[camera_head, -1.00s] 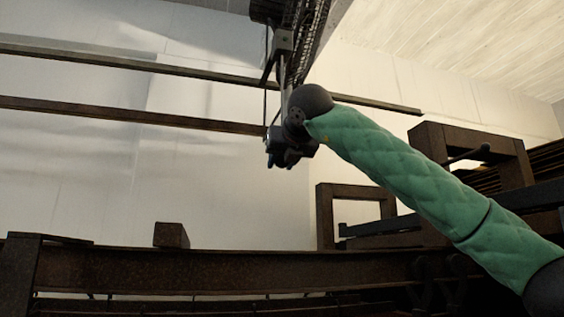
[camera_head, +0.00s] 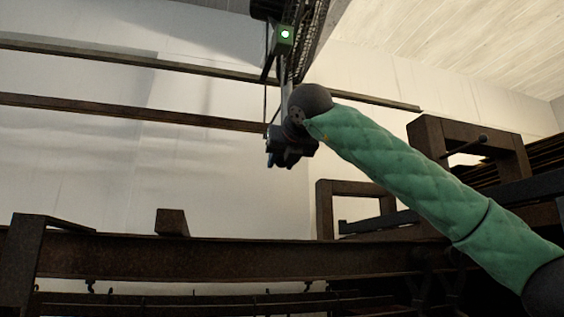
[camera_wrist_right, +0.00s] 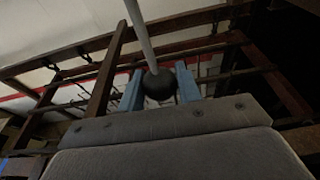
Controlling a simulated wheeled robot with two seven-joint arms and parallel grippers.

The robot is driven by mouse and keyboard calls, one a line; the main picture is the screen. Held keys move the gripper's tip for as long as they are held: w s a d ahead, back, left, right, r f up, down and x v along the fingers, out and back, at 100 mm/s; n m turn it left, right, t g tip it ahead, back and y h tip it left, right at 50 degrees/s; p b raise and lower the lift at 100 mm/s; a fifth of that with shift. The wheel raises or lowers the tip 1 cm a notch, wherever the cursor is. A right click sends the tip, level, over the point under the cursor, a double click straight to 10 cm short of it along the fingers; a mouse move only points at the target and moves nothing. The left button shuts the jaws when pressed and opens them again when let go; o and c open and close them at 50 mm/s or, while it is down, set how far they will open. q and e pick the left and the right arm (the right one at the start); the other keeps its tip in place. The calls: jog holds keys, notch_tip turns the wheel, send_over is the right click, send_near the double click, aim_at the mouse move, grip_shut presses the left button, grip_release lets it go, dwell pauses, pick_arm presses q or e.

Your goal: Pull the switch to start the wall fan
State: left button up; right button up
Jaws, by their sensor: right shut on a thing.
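The wall fan (camera_head: 308,38) is a dark caged shape at the top of the head view, partly cut off by the frame edge. A small switch box (camera_head: 284,42) beside it is green with a bright white light. A pale rod (camera_wrist_right: 141,35) comes down to a dark ball (camera_wrist_right: 158,84) in the right wrist view. My right gripper (camera_head: 283,158) is below the box, and its blue fingers are shut on the ball, one on each side. The ball is hidden in the head view. My left gripper is not in view.
Two long rails (camera_head: 130,58) run along the pale wall behind. A rusty beam (camera_head: 230,258) with a small block (camera_head: 172,222) crosses the foreground. Brown frames (camera_head: 470,150) stand at the right, behind my right arm. The space left of my right gripper is clear.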

jog(key=shift+r, duration=0.1)
jog(key=shift+r+p, duration=0.3)
jog(key=shift+r, duration=0.6)
jog(key=o, duration=1.1)
jog(key=shift+w, duration=0.1)
jog(key=shift+c, duration=0.2)
